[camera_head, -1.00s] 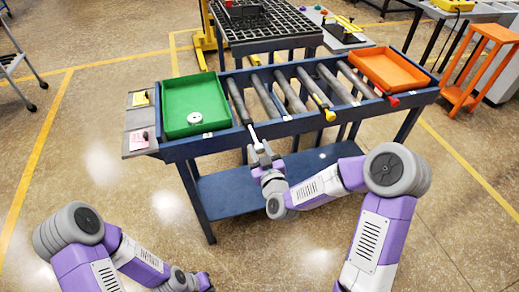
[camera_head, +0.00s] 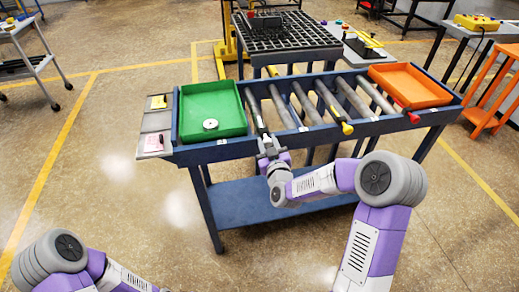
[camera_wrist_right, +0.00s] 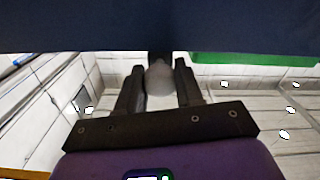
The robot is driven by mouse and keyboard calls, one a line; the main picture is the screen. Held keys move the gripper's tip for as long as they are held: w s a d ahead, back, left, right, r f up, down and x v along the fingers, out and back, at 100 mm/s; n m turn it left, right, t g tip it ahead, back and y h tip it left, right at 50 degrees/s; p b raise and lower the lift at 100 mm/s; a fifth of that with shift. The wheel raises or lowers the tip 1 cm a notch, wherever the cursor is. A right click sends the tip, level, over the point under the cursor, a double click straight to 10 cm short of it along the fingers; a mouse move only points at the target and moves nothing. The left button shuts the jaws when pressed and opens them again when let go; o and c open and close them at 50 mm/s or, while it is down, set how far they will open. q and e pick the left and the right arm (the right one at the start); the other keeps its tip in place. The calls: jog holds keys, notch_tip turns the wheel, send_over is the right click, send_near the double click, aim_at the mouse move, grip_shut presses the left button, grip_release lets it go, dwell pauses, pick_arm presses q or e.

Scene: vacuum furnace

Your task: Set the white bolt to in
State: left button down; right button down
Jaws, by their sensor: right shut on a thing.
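The white bolt's pale round end (camera_wrist_right: 158,80) sits between the fingers of my right gripper in the right wrist view. My right gripper (camera_head: 266,142) is shut on it at the front rail of the blue rack (camera_head: 230,152). A dark rod (camera_head: 254,104) runs back from there across the rack, just right of the green tray. My left gripper is out of view.
A green tray (camera_head: 190,107) holding a round pale disc (camera_head: 210,124) is at the rack's left. An orange tray (camera_head: 410,82) is at its right. Bolts with a yellow end (camera_head: 347,128) and a red end (camera_head: 414,118) stick out in front. The floor before the rack is open.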

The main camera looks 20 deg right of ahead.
jog(key=shift+w+d+r, duration=0.1)
jog(key=c, duration=1)
grip_release()
jog(key=shift+c, duration=0.2)
jog(key=o, duration=0.3)
jog(key=shift+w, duration=0.15)
jog(key=s+a, duration=0.1)
jog(key=s, duration=0.6)
jog(key=shift+s+p, duration=0.35)
jog(key=shift+p, duration=0.1)
